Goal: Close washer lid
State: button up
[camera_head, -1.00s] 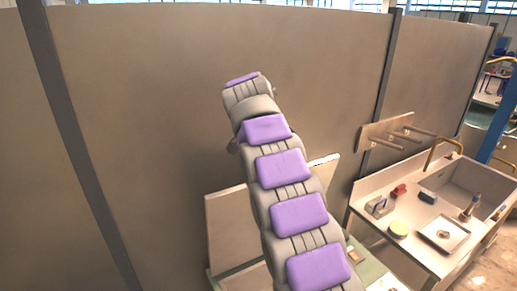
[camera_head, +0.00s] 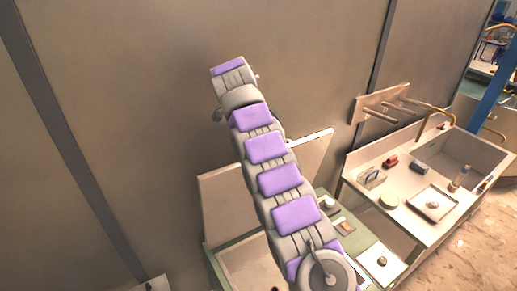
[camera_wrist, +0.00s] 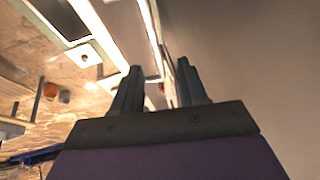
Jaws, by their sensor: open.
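The washer (camera_head: 208,252) is a green-edged unit at the bottom middle of the head view. Its beige lid (camera_head: 222,200) stands raised at the back, with a pale upper edge to the right of my arm. My arm crosses in front of the lid and hides its middle. My gripper (camera_wrist: 158,84) is open in the wrist view, with two dark fingers apart and nothing clearly held. A pale panel with bright edges lies beyond the fingertips; I cannot tell whether it is the lid or whether it is touched. The fingers do not show clearly in the head view.
A sink counter (camera_head: 365,195) with a basin, brass tap and small items stands to the right. A pegged wooden rack (camera_head: 372,104) is on the wall above it. A tall grey wall closes off the back.

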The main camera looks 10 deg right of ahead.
jog(key=x, duration=0.8)
jog(key=shift+s+d+f, duration=0.1)
jog(key=shift+d+f, duration=0.25)
jog(key=shift+d, duration=0.15)
jog(key=shift+a+f+p, duration=0.25)
jog(key=shift+a+p, duration=0.05)
jog(key=shift+a, duration=0.1)
jog(key=shift+d+f, duration=0.1)
jog(key=shift+d, duration=1.5)
jog(key=shift+c, duration=2)
jog(key=shift+a, duration=0.3)
jog(key=shift+c, duration=0.7)
jog(key=shift+a, duration=0.75)
grip_shut()
